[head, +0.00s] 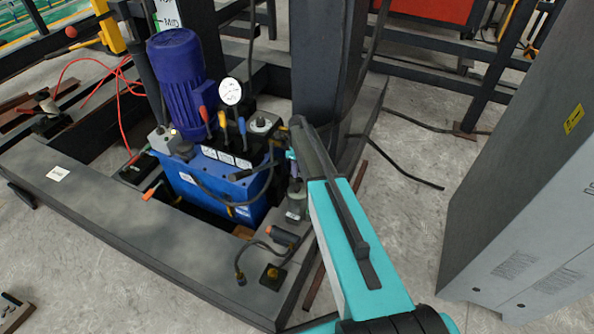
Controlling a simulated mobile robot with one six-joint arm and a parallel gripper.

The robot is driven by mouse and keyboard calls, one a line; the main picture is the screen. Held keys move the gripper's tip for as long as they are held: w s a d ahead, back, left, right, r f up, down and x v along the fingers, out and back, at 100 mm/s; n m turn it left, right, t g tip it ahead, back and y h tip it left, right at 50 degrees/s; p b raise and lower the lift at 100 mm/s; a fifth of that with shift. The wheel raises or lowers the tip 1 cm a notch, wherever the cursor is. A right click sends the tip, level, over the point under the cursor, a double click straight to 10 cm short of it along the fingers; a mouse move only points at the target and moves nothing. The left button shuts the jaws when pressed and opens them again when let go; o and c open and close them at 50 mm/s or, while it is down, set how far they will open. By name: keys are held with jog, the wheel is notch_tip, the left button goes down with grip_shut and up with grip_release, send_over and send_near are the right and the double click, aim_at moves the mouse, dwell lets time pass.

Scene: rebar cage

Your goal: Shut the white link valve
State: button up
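A blue hydraulic power unit (215,185) stands in a dark frame left of centre, with a blue motor (183,80) on top. Several levers with coloured handles rise from its valve block: red (204,115), orange (222,119) and blue (242,126). White labels (226,157) sit below them. I cannot pick out which part is the white link valve. My teal arm (345,240) reaches up from the bottom right to the unit's right side. My gripper is at the arm's far end, mostly hidden behind the arm and among dark parts; its fingers cannot be made out.
A white-faced pressure gauge (231,91) stands above the levers. A thick dark post (322,65) rises just behind the arm's end. Black hoses (262,245) and the frame beam (130,235) lie in front. A grey cabinet (530,190) stands right; bare floor (415,150) lies between.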

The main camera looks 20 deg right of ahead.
notch_tip(320, 180, up, 13)
jog(key=shift+f, duration=0.15)
dwell(0.4)
jog(key=shift+f, duration=0.1)
dwell(0.4)
